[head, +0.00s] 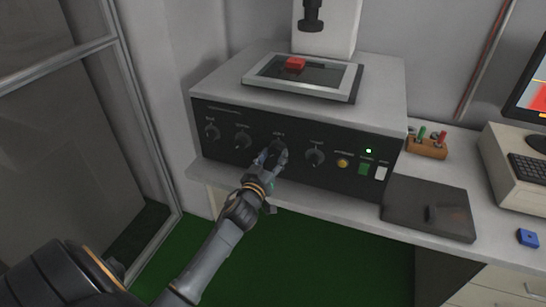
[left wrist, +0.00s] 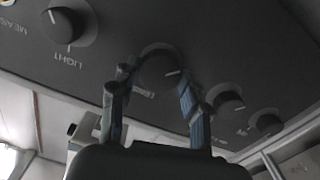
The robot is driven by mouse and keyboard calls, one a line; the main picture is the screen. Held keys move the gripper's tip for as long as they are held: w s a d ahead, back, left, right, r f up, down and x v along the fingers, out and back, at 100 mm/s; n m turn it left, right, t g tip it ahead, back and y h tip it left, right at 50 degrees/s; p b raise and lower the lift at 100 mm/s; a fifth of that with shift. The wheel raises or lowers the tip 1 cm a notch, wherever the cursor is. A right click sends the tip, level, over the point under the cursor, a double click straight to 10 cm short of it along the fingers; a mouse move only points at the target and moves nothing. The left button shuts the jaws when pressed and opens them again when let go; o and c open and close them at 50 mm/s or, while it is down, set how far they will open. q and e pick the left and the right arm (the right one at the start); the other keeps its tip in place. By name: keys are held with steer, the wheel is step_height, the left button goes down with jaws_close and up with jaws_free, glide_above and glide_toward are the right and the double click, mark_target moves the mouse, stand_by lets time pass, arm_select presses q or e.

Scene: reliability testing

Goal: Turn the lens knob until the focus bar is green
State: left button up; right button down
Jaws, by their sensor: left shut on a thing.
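The lens knob (head: 279,146) is a round black dial, third from the left on the machine's dark front panel. My left gripper (head: 271,157) is shut on it, with the fingers on either side of the dial. In the left wrist view the knob (left wrist: 160,66), with a pale pointer mark, sits between the two fingertips of the gripper (left wrist: 158,88). Its label is partly hidden and too small to read surely. The monitor (head: 537,88) at the right edge is cut off. Its screen shows red and pale areas; I cannot make out a focus bar. My right gripper is not in view.
Other knobs flank it, including the light knob (left wrist: 70,24) and a knob to its right (head: 314,157). A green lamp (head: 368,151) glows. A dark pad (head: 408,207), a wooden block with coloured pegs (head: 427,148) and a blue part (head: 528,238) are on the bench.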

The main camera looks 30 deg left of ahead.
arm_select(q)
steer(key=m+p, duration=0.1)
steer(key=m, duration=0.3)
steer(key=shift+m, duration=0.4)
steer(key=m, duration=0.3)
steer(key=shift+m, duration=0.4)
steer(key=m, duration=0.3)
steer(key=shift+m, duration=0.3)
steer(key=m, duration=0.6)
steer(key=shift+p, duration=0.4)
steer(key=m, duration=0.6)
steer(key=shift+m, duration=0.3)
steer(key=shift+f, duration=0.1)
